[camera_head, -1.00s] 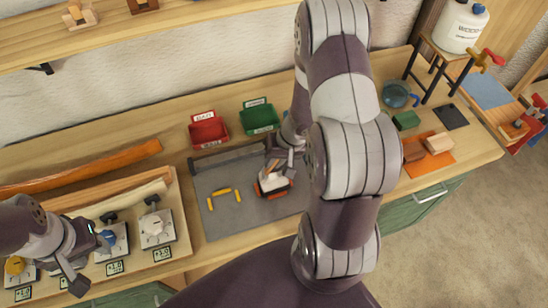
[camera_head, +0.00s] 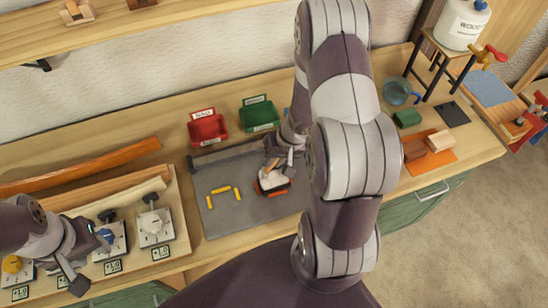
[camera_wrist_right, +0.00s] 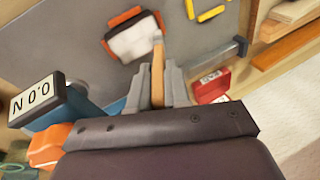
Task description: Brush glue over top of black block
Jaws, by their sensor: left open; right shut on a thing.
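The block (camera_wrist_right: 112,50) shows in the right wrist view as a dark and orange edge around a white top, which covers most of its upper face. It also shows in the head view (camera_head: 262,187), on the grey mat (camera_head: 225,215). My right gripper (camera_wrist_right: 158,92) is shut on the wooden handle of a brush (camera_wrist_right: 158,72). The brush's pale bristle end is at the right part of the white top; whether it touches cannot be told. In the head view my right gripper (camera_head: 284,160) is just behind the block. My left gripper (camera_head: 92,262) is open and empty at the lower left.
Yellow pieces (camera_head: 222,190) lie on the mat left of the block. A red bin (camera_head: 207,130) and a green bin (camera_head: 259,115) stand behind it. A blue device reading 0.0 N (camera_wrist_right: 45,105) is beside my right gripper. An orange mat (camera_head: 440,158) holds wooden blocks.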

